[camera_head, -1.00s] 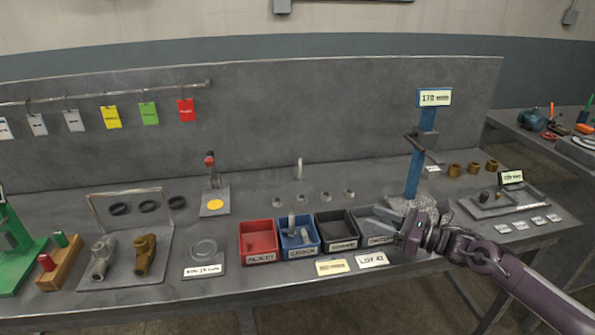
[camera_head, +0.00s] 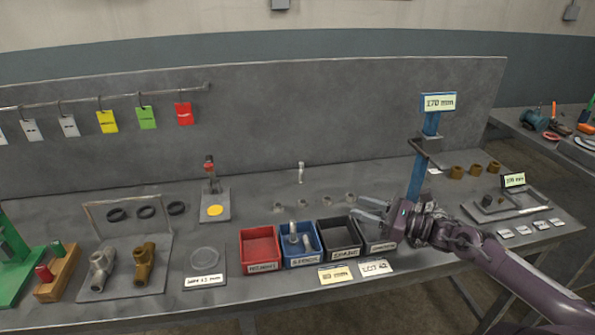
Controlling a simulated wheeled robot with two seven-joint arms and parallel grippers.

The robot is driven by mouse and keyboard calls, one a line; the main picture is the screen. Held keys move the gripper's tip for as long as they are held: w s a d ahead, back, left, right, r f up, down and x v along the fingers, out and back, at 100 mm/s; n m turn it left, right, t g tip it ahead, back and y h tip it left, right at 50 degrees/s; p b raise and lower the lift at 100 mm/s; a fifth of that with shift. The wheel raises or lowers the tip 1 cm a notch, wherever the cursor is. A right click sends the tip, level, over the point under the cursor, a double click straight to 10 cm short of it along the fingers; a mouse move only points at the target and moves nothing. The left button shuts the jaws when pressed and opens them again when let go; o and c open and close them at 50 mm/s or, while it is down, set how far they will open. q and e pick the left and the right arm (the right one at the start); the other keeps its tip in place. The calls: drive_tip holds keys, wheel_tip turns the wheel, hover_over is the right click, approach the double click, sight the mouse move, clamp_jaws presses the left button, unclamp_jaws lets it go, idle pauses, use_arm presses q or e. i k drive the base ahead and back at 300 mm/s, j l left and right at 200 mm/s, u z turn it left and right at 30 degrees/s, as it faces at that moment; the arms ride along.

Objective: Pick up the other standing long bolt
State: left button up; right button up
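One long bolt (camera_head: 301,173) stands upright at the back middle of the bench, behind a row of several short nuts or bolt heads (camera_head: 327,198). Light-coloured bolts (camera_head: 294,236) stick up in the blue bin (camera_head: 313,241). My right gripper (camera_head: 368,210) comes in from the right, above the rear of the rightmost dark bin. Its two fingers point left, spread apart with nothing between them. It is to the right of and nearer than the standing bolt, well apart from it. My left gripper is out of view.
A red bin (camera_head: 260,250) and a dark bin (camera_head: 340,238) flank the blue bin. A blue post (camera_head: 418,175) with a 170 mm sign stands behind my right gripper. A small stand (camera_head: 213,208) with a red top is left of the bolt.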

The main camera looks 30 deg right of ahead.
sight(301, 181)
drive_tip(key=i+j+z, duration=0.15)
drive_tip(key=i, duration=0.8)
